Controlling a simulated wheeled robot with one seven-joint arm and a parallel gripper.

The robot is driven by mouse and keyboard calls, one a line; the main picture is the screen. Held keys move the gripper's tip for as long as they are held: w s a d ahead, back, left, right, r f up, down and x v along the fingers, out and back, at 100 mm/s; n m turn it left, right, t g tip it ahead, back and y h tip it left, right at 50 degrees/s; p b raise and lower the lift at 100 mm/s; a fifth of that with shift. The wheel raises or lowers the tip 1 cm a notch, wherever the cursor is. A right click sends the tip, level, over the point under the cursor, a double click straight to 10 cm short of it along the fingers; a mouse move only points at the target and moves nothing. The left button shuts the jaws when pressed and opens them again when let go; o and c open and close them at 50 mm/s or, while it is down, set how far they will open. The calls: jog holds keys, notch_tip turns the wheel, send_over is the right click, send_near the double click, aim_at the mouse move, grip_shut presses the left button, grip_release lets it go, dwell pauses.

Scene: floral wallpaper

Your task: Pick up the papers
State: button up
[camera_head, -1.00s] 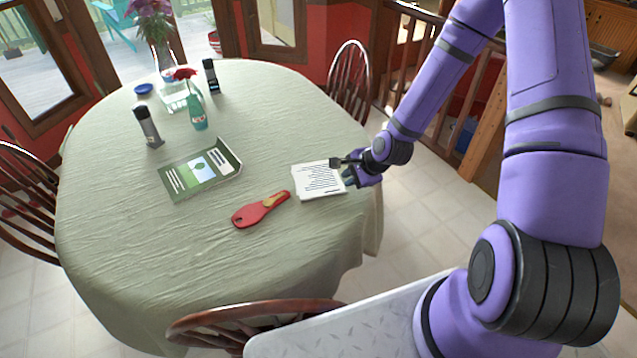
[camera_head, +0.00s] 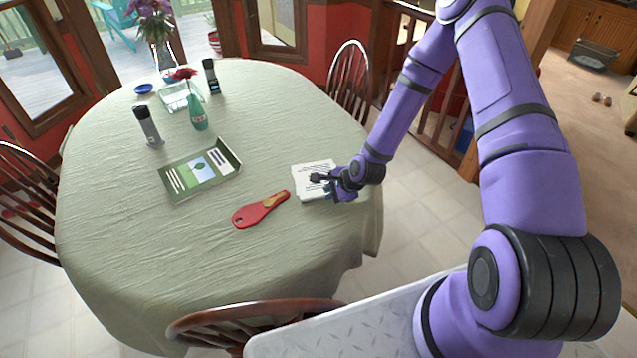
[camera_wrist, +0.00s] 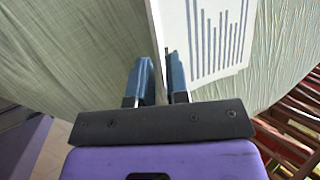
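The papers (camera_head: 308,172) are a white stack with lines of print, lying near the right edge of the cloth-covered table. My gripper (camera_head: 327,183) is at the stack's right side and covers part of it. In the wrist view, the papers (camera_wrist: 212,35) run from the upper right down to my gripper (camera_wrist: 160,78). The stack's pale edge lies between the two blue fingers, with one finger on each side. The gap between the fingers is narrow. Whether they press on the papers cannot be told.
A red paddle-shaped object (camera_head: 260,210) lies just left of the papers. A green folder (camera_head: 200,170), a dark bottle (camera_head: 148,127), a green vase (camera_head: 197,112) and a black device (camera_head: 211,76) are farther off. Chairs (camera_head: 349,85) surround the table (camera_head: 130,240); its front part is clear.

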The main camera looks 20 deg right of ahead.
jog(key=shift+x, duration=1.15)
grip_shut()
jog(key=shift+r, duration=0.15)
